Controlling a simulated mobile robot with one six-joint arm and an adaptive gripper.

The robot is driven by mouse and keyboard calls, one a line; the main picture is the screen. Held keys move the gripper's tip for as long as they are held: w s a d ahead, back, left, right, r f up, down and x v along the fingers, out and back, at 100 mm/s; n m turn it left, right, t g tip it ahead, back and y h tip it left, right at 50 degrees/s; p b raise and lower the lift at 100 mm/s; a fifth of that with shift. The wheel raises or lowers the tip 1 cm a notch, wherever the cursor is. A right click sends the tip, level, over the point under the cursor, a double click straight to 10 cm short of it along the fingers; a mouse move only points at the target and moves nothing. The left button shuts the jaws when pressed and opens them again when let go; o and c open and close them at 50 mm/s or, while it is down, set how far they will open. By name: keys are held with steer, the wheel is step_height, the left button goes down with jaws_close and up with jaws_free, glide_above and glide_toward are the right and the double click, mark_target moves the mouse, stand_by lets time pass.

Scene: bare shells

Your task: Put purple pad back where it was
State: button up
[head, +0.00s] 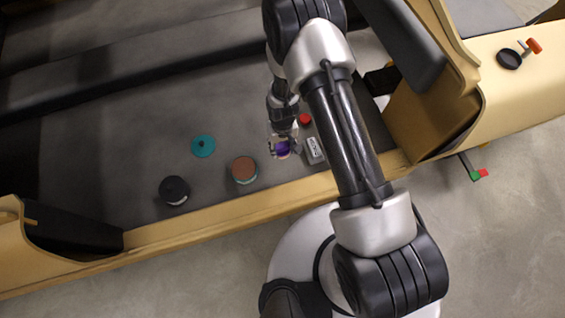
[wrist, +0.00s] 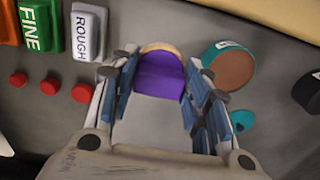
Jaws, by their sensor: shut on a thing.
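The purple pad (wrist: 160,78) is between the fingers of my gripper (wrist: 163,95) in the wrist view, with a tan rounded edge at its far end. In the head view the purple pad (head: 282,148) shows as a small purple patch at the end of my arm. My gripper (head: 283,147) is shut on it, over the dark grey surface close to the wooden front edge. I cannot tell whether the pad touches the surface.
A grey ROUGH block (wrist: 88,32), a green FINE block (wrist: 40,18) and red knobs (wrist: 81,92) lie left in the wrist view. A brown-topped teal round container (head: 244,170), teal disc (head: 203,146) and black round piece (head: 174,190) stand left in the head view.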

step_height(320, 180, down, 14)
steer(key=b, duration=0.3)
steer(key=shift+a+r, duration=0.1)
steer(key=shift+r, duration=0.05)
steer(key=o, duration=1)
step_height(320, 180, up, 12)
steer(key=p, duration=0.3)
steer(key=shift+r, duration=0.2)
steer(key=w+d+r+m+t, duration=0.1)
steer(key=d+r, duration=0.2)
steer(key=r, duration=1.2)
steer(key=w+d+r+t, duration=0.1)
steer(key=d+r, duration=0.1)
steer(key=r, duration=1.3)
steer(key=s+d+r+m+t, duration=0.1)
steer(key=s+d+r, duration=0.4)
steer(key=s+r, duration=0.7)
steer(key=shift+m+t, duration=0.6)
steer(key=shift+t, duration=0.2)
steer(key=s+d+r, duration=0.1)
steer(key=s+r, duration=0.1)
steer(key=s, duration=0.1)
steer(key=s+r, duration=0.2)
steer(key=s, duration=0.1)
steer(key=s+d+r, duration=0.1)
steer(key=s, duration=0.2)
steer(key=shift+s+d+r, duration=0.25)
steer(key=shift+d+r, duration=0.1)
steer(key=shift+r, duration=0.05)
